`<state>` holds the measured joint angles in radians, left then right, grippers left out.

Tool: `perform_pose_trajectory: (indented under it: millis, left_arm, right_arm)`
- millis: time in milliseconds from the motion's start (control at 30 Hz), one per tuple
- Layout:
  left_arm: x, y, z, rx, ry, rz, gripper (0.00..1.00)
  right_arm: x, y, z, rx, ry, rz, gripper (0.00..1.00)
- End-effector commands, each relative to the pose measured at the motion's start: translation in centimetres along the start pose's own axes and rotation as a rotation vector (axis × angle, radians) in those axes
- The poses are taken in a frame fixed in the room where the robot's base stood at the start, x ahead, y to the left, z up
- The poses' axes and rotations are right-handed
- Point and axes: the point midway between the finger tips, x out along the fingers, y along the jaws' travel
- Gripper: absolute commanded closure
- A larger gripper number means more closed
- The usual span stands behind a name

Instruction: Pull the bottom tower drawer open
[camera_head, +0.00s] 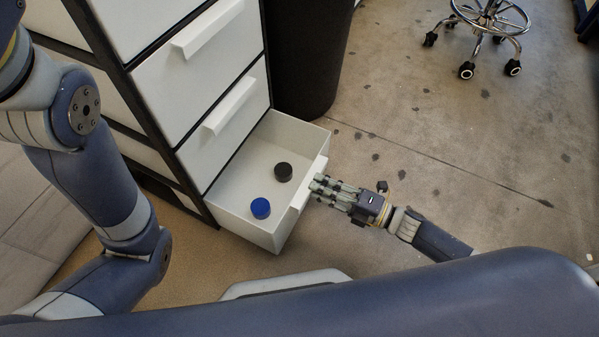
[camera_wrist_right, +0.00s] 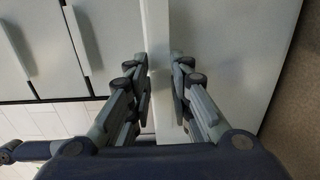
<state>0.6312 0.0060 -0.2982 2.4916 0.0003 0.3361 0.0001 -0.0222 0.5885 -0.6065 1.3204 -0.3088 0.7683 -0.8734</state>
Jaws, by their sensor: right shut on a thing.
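The bottom tower drawer (camera_head: 245,205) is pulled out of the white drawer tower (camera_head: 225,75) in the head view. A blue round item (camera_head: 260,208) and a black round item (camera_head: 283,171) lie inside it. My right gripper (camera_head: 316,184) is at the drawer's front. In the right wrist view its fingers (camera_wrist_right: 160,85) are closed on either side of the white drawer handle (camera_wrist_right: 159,40). My left arm shows at the left of the head view, but its gripper is out of view.
A dark bin (camera_head: 310,55) stands beside the tower. A wheeled chrome stool (camera_head: 490,25) is at the upper right. The upper drawers look shut. The floor (camera_head: 460,130) right of the open drawer is clear.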

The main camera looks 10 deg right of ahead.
Motion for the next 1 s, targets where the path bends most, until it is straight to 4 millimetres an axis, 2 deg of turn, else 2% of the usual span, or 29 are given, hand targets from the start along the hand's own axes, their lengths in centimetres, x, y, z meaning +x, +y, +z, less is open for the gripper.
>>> perform_pose_trajectory:
  millis: [33, 100, 300, 500, 833, 867, 900, 933, 1000]
  left_arm:
    - [0.0, -0.1, 0.2, -0.001, -0.007, -0.002, 0.60]
    - [-0.1, -0.1, 0.4, -0.002, -0.012, -0.004, 0.60]
    - [-0.4, -0.2, 0.7, -0.004, -0.022, -0.009, 0.60]
    - [-0.5, -0.2, 0.8, -0.005, -0.024, -0.010, 0.60]
    - [-0.5, -0.2, 0.8, -0.006, -0.024, -0.010, 0.60]
    - [-0.5, -0.2, 0.8, -0.006, -0.024, -0.010, 0.60]
    - [-0.5, -0.2, 0.8, -0.006, -0.024, -0.010, 0.60]
    - [-0.5, -0.2, 0.8, -0.006, -0.023, -0.010, 0.60]
    - [-0.5, -0.2, 0.8, -0.006, -0.024, -0.010, 0.60]
  right_arm:
    - [-1.4, -0.6, -0.1, 0.001, -0.003, -0.020, 1.00]
    - [-2.6, -0.6, -0.1, 0.001, -0.003, -0.019, 1.00]
    - [-5.0, -0.7, -0.1, 0.000, -0.003, -0.019, 1.00]
    - [-5.9, -0.7, -0.1, -0.001, -0.002, -0.019, 1.00]
    - [-6.0, -0.8, -0.1, -0.001, -0.002, -0.020, 1.00]
    - [-6.0, -0.8, -0.1, -0.001, -0.002, -0.020, 0.78]
    - [-6.0, -0.8, -0.1, -0.001, -0.002, -0.020, 0.69]
    - [-6.0, -0.8, -0.1, -0.001, -0.002, -0.020, 0.63]
    - [-5.9, -0.7, -0.1, 0.000, -0.002, -0.017, 0.63]
